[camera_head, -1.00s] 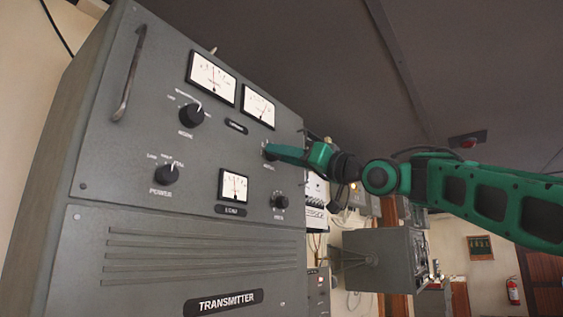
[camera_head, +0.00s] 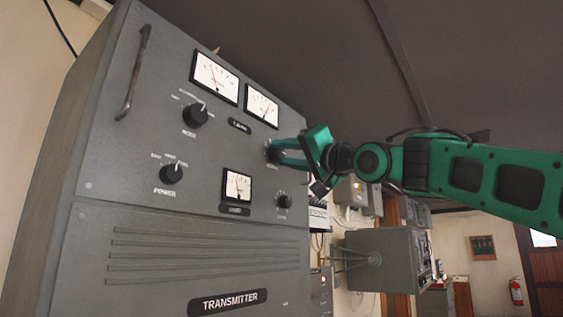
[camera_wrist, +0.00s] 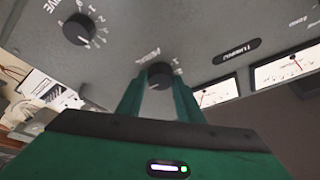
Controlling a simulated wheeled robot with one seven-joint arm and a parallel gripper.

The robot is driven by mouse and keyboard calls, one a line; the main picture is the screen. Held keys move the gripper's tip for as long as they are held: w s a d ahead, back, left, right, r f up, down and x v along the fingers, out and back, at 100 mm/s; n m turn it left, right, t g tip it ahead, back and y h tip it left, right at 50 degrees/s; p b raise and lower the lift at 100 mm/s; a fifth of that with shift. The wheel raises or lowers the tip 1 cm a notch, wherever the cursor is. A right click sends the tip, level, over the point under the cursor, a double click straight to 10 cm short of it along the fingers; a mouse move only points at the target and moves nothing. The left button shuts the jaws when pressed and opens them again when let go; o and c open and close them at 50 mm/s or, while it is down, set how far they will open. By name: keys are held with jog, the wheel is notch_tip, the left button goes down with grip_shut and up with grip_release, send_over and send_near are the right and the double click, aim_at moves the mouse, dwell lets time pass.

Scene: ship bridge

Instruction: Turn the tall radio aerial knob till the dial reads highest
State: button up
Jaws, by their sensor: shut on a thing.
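The tall grey transmitter cabinet (camera_head: 200,160) fills the left half of the head view. My gripper (camera_head: 274,152) is at its upper right and is shut on a black knob, which shows between the fingertips in the wrist view (camera_wrist: 159,73).
Other black knobs are the mode knob (camera_head: 194,115), the power knob (camera_head: 171,173) and a small knob (camera_head: 284,201) below my gripper. A metal handle (camera_head: 133,72) stands out at the left. A grey box (camera_head: 385,258) stands behind, right of the cabinet.

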jog(key=shift+w+d+m+h, duration=0.15)
jog(key=shift+m+h, duration=0.45)
jog(key=shift+m, duration=0.3)
jog(key=shift+d+m, duration=0.1)
jog(key=shift+m, duration=0.2)
jog(key=o, duration=1)
jog(key=shift+w, duration=0.1)
jog(key=shift+s, duration=0.25)
jog(key=v, duration=1)
jog(key=shift+s+d+f, duration=0.1)
jog(key=shift+s+f, duration=0.05)
jog(key=shift+f, duration=0.15)
jog(key=shift+f, duration=0.1)
